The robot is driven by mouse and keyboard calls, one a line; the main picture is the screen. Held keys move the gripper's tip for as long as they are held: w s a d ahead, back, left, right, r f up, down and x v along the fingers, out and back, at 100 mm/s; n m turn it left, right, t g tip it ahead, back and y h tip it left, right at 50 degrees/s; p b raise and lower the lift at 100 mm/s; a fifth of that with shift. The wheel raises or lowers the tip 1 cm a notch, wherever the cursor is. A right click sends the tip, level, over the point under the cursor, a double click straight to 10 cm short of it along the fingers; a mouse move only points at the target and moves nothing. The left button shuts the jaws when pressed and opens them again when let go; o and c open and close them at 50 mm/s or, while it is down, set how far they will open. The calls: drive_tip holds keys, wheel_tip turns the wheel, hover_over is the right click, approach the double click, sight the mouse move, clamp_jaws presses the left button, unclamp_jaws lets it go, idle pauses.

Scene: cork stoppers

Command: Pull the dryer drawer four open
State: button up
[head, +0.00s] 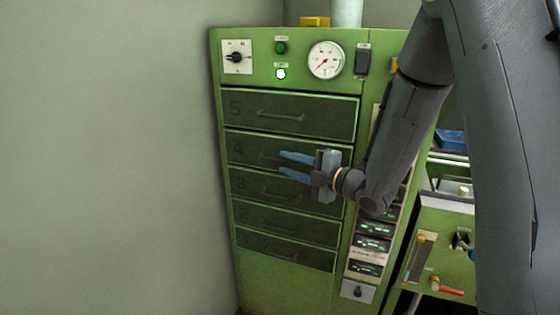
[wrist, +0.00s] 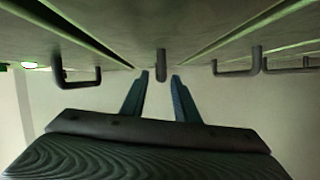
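The dryer (head: 290,293) is a green cabinet with a stack of numbered dark green drawers. Drawer four (head: 250,149) is second from the top and looks flush with the front. Its handle is mostly hidden behind my gripper in the head view. My gripper (head: 281,163) is in front of drawers four and three, its two blue fingers pointing left and spread apart. In the wrist view, a dark handle (wrist: 160,63) shows in line with the gap between the fingertips (wrist: 160,74). I cannot tell whether the fingers touch it.
Drawer five (head: 317,106) above and drawer three (head: 250,184) below look shut. A control panel with a round gauge (head: 326,60) is on top. A grey wall (head: 110,150) stands close on the left. A green bench with small parts (head: 440,215) is at the right.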

sight(285, 162)
drive_tip(key=shift+x, duration=1.8)
clamp_jaws()
